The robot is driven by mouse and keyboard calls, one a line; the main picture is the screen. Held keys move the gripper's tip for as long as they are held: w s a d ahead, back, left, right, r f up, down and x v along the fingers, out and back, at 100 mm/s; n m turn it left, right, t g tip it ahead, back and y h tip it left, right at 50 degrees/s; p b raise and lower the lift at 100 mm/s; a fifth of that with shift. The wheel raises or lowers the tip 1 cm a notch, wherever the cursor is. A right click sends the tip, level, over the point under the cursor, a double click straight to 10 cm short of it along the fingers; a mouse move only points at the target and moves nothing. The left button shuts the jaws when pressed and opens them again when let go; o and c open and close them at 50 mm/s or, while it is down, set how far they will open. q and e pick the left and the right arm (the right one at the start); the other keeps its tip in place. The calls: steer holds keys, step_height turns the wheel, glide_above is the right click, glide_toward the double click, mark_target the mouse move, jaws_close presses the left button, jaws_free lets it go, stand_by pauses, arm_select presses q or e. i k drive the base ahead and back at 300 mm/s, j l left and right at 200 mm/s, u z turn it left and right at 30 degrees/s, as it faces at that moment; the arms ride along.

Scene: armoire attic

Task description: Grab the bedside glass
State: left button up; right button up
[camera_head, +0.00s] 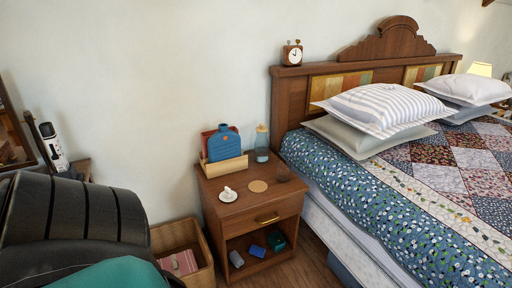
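A small dark see-through glass (283,174) stands on top of the wooden nightstand (258,207), near its right edge beside the bed. A clear bottle (262,143) with a yellowish top stands behind it at the back of the nightstand. A round cork-coloured coaster (258,186) lies flat to the left of the glass, apart from it. Neither of my grippers shows in the head view.
A wooden holder (224,167) with a blue bottle-shaped item and a small white dish (229,195) share the nightstand top. The bed (395,205) borders it on the right. A wooden crate (205,275) and a dark ribbed seat-like object (75,215) stand left.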

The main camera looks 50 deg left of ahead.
mark_target(283, 172)
steer(key=u, duration=1.55)
steer(key=i+u, duration=0.25)
steer(key=i, duration=0.2)
steer(key=i+l+u, duration=0.2)
steer(key=i, duration=0.3)
steer(key=i+l+u, duration=0.25)
steer(key=i, duration=0.2)
steer(key=i+l+u, duration=0.25)
steer(key=i, duration=0.2)
